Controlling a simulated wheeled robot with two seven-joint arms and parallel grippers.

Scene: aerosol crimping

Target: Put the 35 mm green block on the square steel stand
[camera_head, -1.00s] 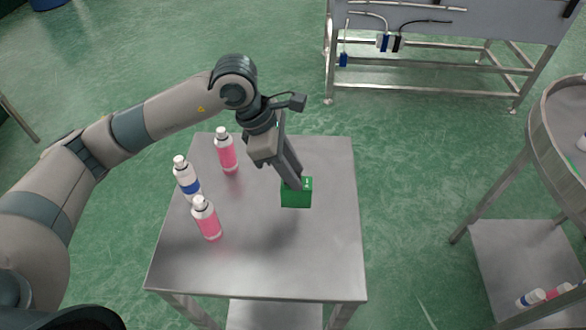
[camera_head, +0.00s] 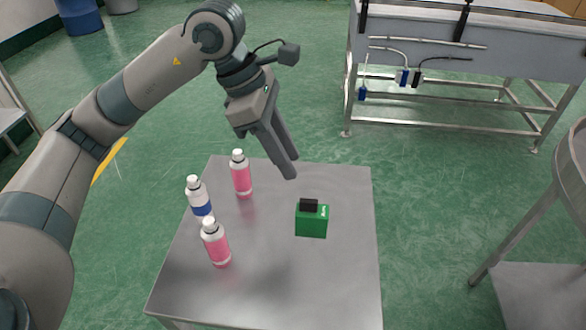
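The green block (camera_head: 311,222), with a black grip on top and small white lettering, stands upright on the square steel stand (camera_head: 290,290), right of the middle of its top. My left gripper (camera_head: 292,168) is above and behind the block, a little to its left, apart from it. Its two fingers point down, stand slightly apart and hold nothing. My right gripper is not in view.
Two pink bottles (camera_head: 241,175) (camera_head: 216,244) and a white bottle with a blue band (camera_head: 199,197) stand on the left of the stand. A steel bench (camera_head: 450,60) is at the back right. A round steel table (camera_head: 574,170) is at the right edge.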

